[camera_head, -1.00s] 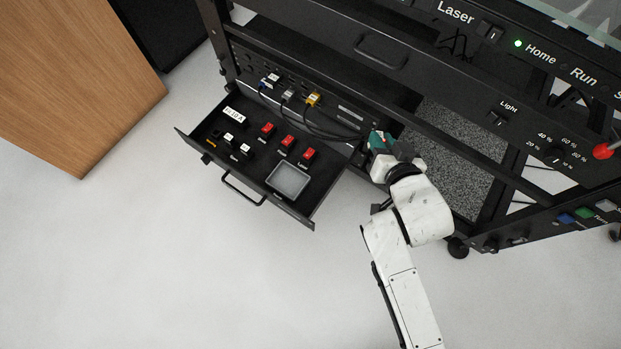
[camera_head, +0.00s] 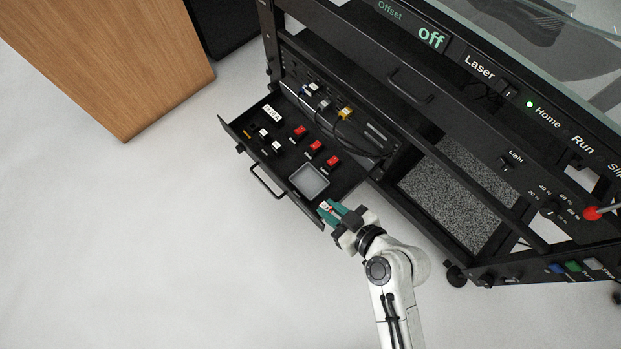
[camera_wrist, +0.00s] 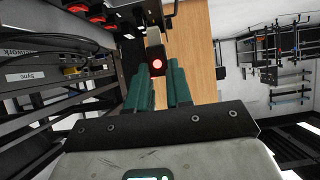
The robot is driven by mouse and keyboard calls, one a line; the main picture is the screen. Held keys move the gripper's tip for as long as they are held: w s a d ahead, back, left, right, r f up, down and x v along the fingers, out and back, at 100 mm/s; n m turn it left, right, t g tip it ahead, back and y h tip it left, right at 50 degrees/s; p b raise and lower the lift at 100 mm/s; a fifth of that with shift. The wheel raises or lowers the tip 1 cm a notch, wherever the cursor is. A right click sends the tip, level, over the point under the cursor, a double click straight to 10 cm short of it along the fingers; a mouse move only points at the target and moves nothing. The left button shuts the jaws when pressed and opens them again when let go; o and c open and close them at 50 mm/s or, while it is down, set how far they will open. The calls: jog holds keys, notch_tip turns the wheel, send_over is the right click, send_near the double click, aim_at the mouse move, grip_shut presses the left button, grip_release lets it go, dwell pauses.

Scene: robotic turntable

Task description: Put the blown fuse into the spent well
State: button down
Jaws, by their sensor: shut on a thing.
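My gripper (camera_head: 331,212) is at the front right corner of the open drawer, just beside the grey well. Its green fingers are shut on a small dark fuse with a lit red spot; the fuse (camera_wrist: 157,62) shows between the fingertips (camera_wrist: 161,80) in the wrist view. In the head view only a small red and white bit of it shows. A square grey-lined well (camera_head: 309,180), which looks like the spent well, is in the drawer's front right part and looks empty. Its label is not readable.
The black drawer (camera_head: 236,127) holds several red-topped fuses or switches (camera_head: 316,146) and two white-topped pieces (camera_head: 264,133) at left. Cables (camera_head: 345,130) run behind them. The rack (camera_head: 425,135) rises behind and right. Floor in front is clear.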

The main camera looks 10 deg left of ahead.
jog(key=w+a+f+b, duration=0.3)
jog(key=w+a+f, duration=0.1)
jog(key=w, duration=0.4)
jog(key=b, duration=0.3)
send_over(314, 187)
jog(key=f, duration=0.5)
jog(key=shift+s+d+f, duration=0.1)
jog(key=shift+s, duration=0.2)
jog(key=shift+w+f, duration=0.15)
jog(key=shift+f, duration=0.05)
jog(key=shift+w+f+b, duration=0.1)
jog(key=shift+f+b, duration=0.6)
jog(key=shift+f, duration=0.9)
jog(key=shift+f, duration=0.1)
jog(key=c, duration=1)
grip_release()
